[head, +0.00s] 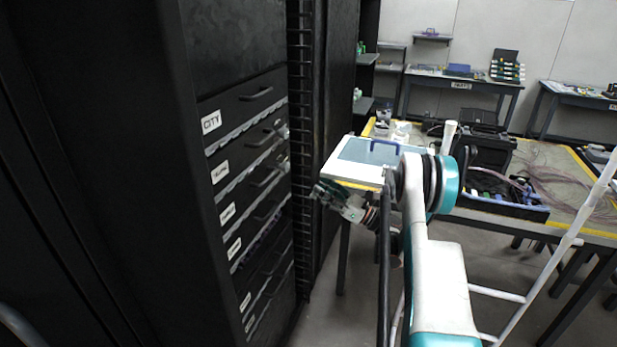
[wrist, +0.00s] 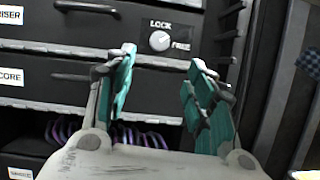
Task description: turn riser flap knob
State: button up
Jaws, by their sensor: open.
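The riser flap knob (wrist: 159,41) is a small round white knob on a black panel, between the words LOCK and FREE, in the wrist view. The flap marked RISER (wrist: 60,30) has a dark bar handle at its upper left. My gripper (wrist: 160,62) is open and empty, with its two teal fingers spread apart. The knob shows beyond and between the fingertips, a little above them in the picture; I cannot tell the exact gap. In the head view my gripper (head: 318,190) is beside the rack's right edge. The knob cannot be made out there.
The black rack (head: 190,200) holds several labelled drawers with handles. Below the CORE drawer (wrist: 45,70), an open bay shows purple cables (wrist: 75,130). A yellow-edged worktable (head: 575,235) with a white case (head: 345,165) stands right of the rack. Floor shows between them.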

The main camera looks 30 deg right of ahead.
aim_at(288, 168)
jog(key=w+a+r+m, duration=0.1)
jog(key=w+a, duration=0.1)
jog(key=w, duration=0.1)
jog(key=w+a+r+m+h+b, duration=0.1)
jog(key=w+a+r, duration=0.1)
jog(key=w, duration=0.1)
jog(key=w+a+r+m+t+h+b, duration=0.1)
jog(key=w+a+r+m, duration=0.1)
jog(key=w+a, duration=0.1)
jog(key=shift+w, duration=0.15)
jog(key=shift+c, duration=0.3)
